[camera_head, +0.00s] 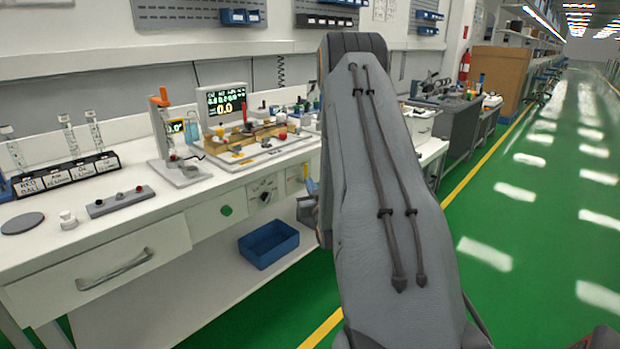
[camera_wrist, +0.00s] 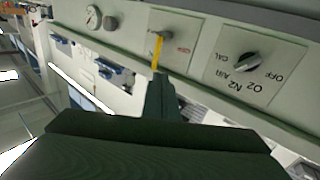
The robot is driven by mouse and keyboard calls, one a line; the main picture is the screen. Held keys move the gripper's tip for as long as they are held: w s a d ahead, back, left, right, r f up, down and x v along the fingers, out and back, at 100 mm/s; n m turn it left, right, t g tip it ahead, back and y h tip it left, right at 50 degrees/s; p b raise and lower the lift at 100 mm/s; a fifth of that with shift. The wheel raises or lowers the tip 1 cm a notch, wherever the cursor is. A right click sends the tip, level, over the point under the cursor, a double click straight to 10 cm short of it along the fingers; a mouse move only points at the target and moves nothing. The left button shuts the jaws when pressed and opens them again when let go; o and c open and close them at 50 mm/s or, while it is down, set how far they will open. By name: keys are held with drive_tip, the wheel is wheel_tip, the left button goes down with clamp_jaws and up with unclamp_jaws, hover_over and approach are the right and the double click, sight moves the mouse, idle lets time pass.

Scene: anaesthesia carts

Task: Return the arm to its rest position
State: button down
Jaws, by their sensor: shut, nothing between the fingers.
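My arm (camera_head: 385,190) stands raised in the middle of the head view, its grey padded link hiding part of the cart behind it. My gripper (camera_wrist: 165,88) shows in the wrist view as dark green fingers, shut and empty, pointing at the cart's front panel. A small yellow lever (camera_wrist: 157,52) on that panel lies just beyond the fingertips; I cannot tell whether they touch. A black selector knob (camera_wrist: 247,60) marked O2, N2, AIR, CAL and OFF is to the right of the fingers. The knob also shows in the head view (camera_head: 265,197). The gripper itself is mostly hidden there.
The white cart (camera_head: 110,262) with a drawer runs along the left. A blue bin (camera_head: 268,244) sits on its lower shelf. A monitor (camera_head: 227,103) and instruments stand on top. Grey benches (camera_head: 450,130) are behind my arm. The green floor (camera_head: 520,240) at right is clear.

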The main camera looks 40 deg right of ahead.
drive_tip(key=v, duration=0.6)
drive_tip(key=shift+s+d, duration=0.3)
drive_tip(key=shift+d, duration=0.05)
drive_tip(key=shift+r, duration=0.15)
